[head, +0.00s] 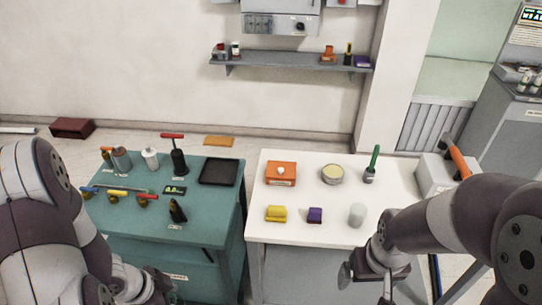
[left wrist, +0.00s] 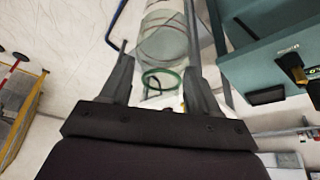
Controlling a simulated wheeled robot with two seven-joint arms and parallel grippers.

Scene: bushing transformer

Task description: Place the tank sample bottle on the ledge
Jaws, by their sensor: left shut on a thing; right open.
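In the left wrist view a clear, see-through bottle (left wrist: 165,42) with a green ring at its near end lies between the fingers of my left gripper (left wrist: 160,62). The left gripper is shut on it. In the head view my left gripper (head: 150,288) is low at the front of the green table, and I cannot make out the bottle there. A grey wall ledge (head: 290,61) runs along the back wall, with small items at both ends and a bare middle. My right gripper (head: 365,287) is open and empty in front of the white table.
The green table (head: 210,228) holds several bottles, tools and a black tray (head: 218,172). The white table (head: 300,235) holds an orange box (head: 281,178), a round tin (head: 332,174) and small blocks. A grey cabinet (head: 283,22) hangs above the ledge. Floor shows between the tables and wall.

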